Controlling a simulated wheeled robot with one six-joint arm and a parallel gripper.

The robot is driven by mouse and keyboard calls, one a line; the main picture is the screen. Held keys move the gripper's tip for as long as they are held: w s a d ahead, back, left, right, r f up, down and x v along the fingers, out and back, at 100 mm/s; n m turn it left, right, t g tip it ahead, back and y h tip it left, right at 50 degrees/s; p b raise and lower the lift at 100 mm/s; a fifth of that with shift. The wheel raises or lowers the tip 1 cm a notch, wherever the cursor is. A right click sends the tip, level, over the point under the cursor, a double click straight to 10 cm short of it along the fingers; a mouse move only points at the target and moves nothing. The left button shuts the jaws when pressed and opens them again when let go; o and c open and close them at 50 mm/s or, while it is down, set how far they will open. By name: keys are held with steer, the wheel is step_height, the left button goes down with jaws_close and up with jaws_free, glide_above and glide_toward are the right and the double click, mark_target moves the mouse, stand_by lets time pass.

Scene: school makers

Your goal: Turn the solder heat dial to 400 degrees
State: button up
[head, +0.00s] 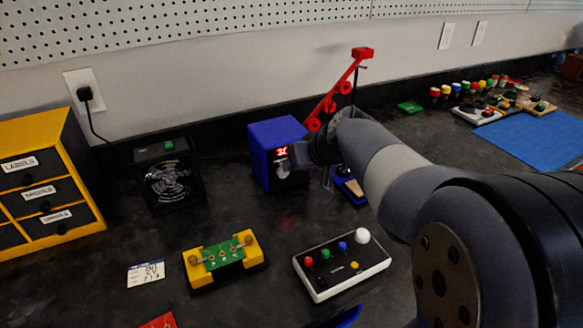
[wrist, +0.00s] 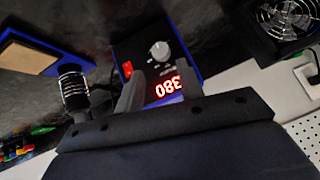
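The blue solder station (head: 272,137) stands on the dark bench, its black front facing the robot. In the wrist view its front (wrist: 180,46) appears upside down, with a red lit display (wrist: 168,87) reading 380. The grey heat dial (wrist: 160,49) and a red switch (wrist: 127,69) show beside the display. My gripper (wrist: 161,76) is open, its two dark fingers apart and pointing at the panel. The dial lies beyond the fingertips, between their lines; I see no contact. In the head view my gripper (head: 303,153) covers part of the station's front.
A red-armed stand (head: 340,90) rises behind my arm, close to the station. A fume fan (head: 168,180) stands to the left. A yellow PCB holder (head: 222,258) and a white button box (head: 340,264) lie in front. Bare bench separates them from the station.

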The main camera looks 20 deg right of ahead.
mark_target(284, 174)
steer(key=shift+v, duration=1.7)
steer(key=b+x, duration=0.1)
steer(key=x, duration=1)
steer(key=shift+r, duration=0.1)
steer(key=shift+s+d, duration=0.1)
